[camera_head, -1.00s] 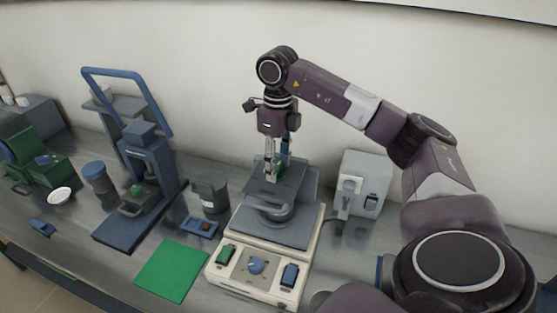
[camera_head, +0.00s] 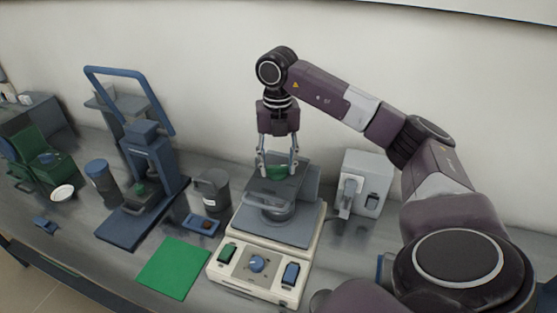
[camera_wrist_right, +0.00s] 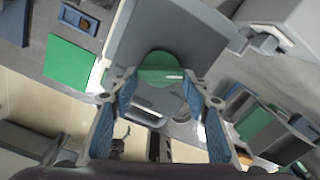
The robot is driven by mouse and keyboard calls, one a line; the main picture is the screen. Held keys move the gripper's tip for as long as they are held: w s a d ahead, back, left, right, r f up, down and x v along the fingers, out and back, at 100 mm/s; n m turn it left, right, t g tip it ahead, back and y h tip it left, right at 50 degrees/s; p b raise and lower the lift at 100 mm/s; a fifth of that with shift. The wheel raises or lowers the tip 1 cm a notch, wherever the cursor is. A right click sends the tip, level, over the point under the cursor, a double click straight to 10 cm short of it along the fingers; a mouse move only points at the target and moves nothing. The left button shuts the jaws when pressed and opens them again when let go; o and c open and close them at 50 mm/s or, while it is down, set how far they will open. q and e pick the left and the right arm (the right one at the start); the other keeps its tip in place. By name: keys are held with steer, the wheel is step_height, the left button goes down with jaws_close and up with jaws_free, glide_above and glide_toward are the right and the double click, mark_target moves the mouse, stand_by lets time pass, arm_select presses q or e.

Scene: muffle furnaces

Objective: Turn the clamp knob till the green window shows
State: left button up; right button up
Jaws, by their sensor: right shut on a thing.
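The clamp knob (camera_head: 277,172) is green and round and sits on top of the grey clamp plate (camera_head: 262,187) of the cream machine (camera_head: 238,285). In the right wrist view the knob (camera_wrist_right: 158,66) shows as a green disc with a pale bar near its lower right. My right gripper (camera_head: 278,172) points down from above with a finger on each side of the knob, shut on it. The wrist view also shows its two blue-padded fingers (camera_wrist_right: 160,88). I cannot make out a green window apart from the knob. My left gripper is out of view.
The machine's front panel has a blue dial (camera_head: 257,264). A green mat (camera_head: 173,268) lies to its left. A grey cup (camera_head: 212,190) and a blue press with a tall handle (camera_head: 150,165) stand further left. A grey box (camera_head: 372,190) stands close on the right.

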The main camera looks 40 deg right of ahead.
mark_target(276, 168)
steer(key=m, duration=0.6)
steer(key=shift+w+r+m, duration=0.1)
steer(key=shift+w+m, duration=0.15)
steer(key=shift+m, duration=0.05)
stand_by(0.4)
steer(key=o, duration=1.2)
steer(key=shift+c, duration=0.2)
steer(key=shift+r, duration=0.1)
step_height(276, 168, up, 12)
steer(key=shift+a+f, duration=0.1)
steer(key=shift+f, duration=0.15)
